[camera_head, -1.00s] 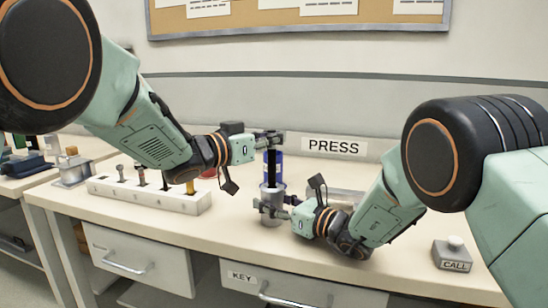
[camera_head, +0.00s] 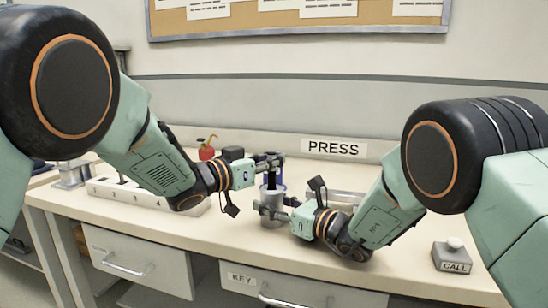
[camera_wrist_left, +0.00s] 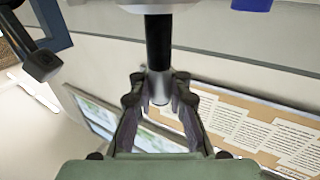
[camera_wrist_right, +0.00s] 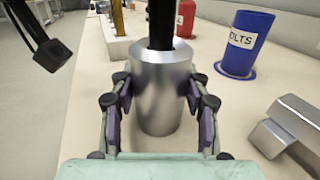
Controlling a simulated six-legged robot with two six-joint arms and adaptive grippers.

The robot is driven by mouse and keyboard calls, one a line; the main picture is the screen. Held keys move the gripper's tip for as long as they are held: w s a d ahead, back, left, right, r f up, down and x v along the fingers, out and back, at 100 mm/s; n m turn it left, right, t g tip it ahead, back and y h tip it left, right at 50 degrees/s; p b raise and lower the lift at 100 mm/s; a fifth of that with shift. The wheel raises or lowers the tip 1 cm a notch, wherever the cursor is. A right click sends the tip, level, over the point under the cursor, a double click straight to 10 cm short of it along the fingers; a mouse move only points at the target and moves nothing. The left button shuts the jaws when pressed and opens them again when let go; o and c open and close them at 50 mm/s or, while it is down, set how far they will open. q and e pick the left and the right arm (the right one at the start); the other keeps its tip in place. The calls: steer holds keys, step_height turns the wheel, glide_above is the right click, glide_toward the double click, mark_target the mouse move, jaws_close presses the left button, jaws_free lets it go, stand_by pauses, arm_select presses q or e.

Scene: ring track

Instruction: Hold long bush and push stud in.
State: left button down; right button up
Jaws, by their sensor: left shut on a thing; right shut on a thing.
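The long bush (camera_head: 269,201) is a thick silver cylinder standing upright near the middle of the bench. It fills the middle of the right wrist view (camera_wrist_right: 160,98). My right gripper (camera_head: 276,212) is shut around its sides. The stud (camera_head: 272,178) is a dark upright rod above the bush, with its lower end hidden inside the bush's top opening. My left gripper (camera_head: 270,160) is shut on the stud's upper end. In the left wrist view, the stud's black shaft (camera_wrist_left: 158,42) and silver end show between the fingers. How deep the stud sits is hidden.
A blue cup (camera_wrist_right: 246,44) with a partly hidden label stands close behind the bush. A grey metal block (camera_wrist_right: 288,128) lies to the right. A white numbered rack (camera_head: 130,192) is at left, with a red can (camera_head: 207,153) behind. The CALL button (camera_head: 452,255) is at front right.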

arm_select(q)
steer(key=c, duration=1.3)
jaws_free()
steer(key=shift+r, duration=0.4)
steer(key=shift+s+a+r, duration=0.2)
steer(key=shift+a, duration=0.05)
steer(key=v, duration=1.1)
steer(key=shift+s, duration=0.15)
steer(key=shift+a, duration=0.1)
arm_select(e)
steer(key=o, duration=1.4)
